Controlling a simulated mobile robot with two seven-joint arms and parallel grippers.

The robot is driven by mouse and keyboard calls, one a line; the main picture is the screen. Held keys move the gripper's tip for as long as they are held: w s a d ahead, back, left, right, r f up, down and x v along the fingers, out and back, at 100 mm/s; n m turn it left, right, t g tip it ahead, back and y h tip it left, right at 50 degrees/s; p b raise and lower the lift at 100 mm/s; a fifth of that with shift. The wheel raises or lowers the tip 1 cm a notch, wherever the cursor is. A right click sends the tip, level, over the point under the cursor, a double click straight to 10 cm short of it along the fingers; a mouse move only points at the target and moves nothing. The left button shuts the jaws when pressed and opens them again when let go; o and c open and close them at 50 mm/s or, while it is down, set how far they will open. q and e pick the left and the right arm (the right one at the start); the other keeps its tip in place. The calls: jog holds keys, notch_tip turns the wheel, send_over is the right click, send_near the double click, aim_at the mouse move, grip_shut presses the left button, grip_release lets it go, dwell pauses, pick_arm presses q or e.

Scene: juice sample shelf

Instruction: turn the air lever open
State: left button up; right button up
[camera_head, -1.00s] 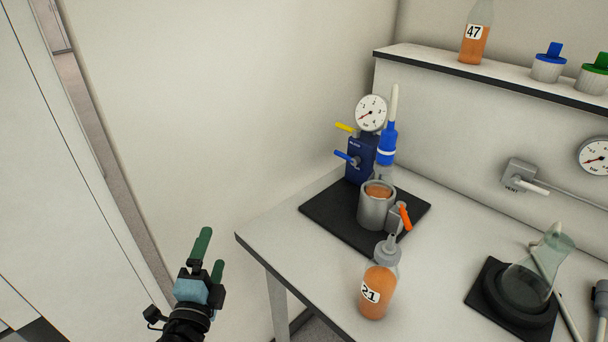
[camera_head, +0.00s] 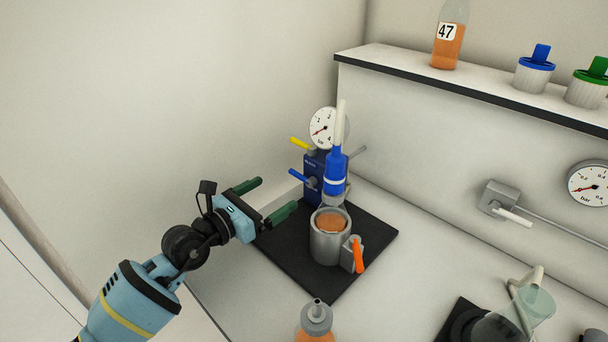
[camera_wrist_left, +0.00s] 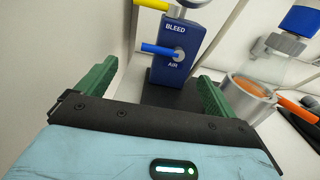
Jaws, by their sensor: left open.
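The blue air lever (camera_head: 301,177) sticks out to the left from the dark blue valve block (camera_head: 314,168), below a yellow lever (camera_head: 300,144). In the left wrist view the blue lever (camera_wrist_left: 158,50) lies roughly level above the word AIR, and the yellow lever (camera_wrist_left: 152,5) is beside the word BLEED. My left gripper (camera_head: 265,199) is open and empty, with green fingers. It is to the left of the block and apart from the lever. In the left wrist view the lever shows beyond and between the fingertips. My right gripper is not in view.
A juice bottle (camera_head: 315,322) is in front.

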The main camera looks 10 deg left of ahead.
aim_at(300, 177)
pick_arm(q)
jog(key=shift+s, duration=0.1)
jog(key=x, duration=0.7)
jog(key=shift+w+d+b, duration=0.15)
jog(key=shift+w+b, duration=0.15)
jog(key=shift+b, duration=0.05)
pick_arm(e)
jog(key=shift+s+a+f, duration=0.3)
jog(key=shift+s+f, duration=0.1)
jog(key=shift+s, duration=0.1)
pick_arm(q)
jog(key=c, duration=1.3)
jog(key=shift+c, duration=0.4)
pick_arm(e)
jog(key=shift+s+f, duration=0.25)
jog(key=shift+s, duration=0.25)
